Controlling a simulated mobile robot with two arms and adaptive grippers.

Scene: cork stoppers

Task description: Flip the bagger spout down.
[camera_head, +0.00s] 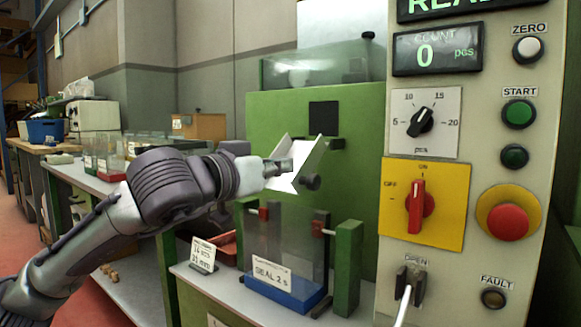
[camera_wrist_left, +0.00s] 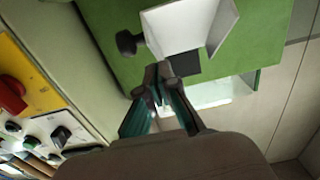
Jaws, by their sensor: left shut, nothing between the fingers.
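The bagger spout (camera_head: 304,168) is a white angled chute on the front of the green machine (camera_head: 268,115), and it shows tilted in the head view. It also shows in the left wrist view (camera_wrist_left: 185,25), with a dark knob (camera_wrist_left: 128,43) at its side. My left gripper (camera_head: 284,167) is shut and empty, with its fingertips right at the spout; I cannot tell whether they touch it. In the left wrist view the closed fingertips (camera_wrist_left: 159,72) are close to the spout's edge. My right gripper is not in view.
A control panel (camera_head: 440,262) with knobs and buttons stands close on the right. A small label card (camera_head: 203,255) stands on the grey bench left of the sealer.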

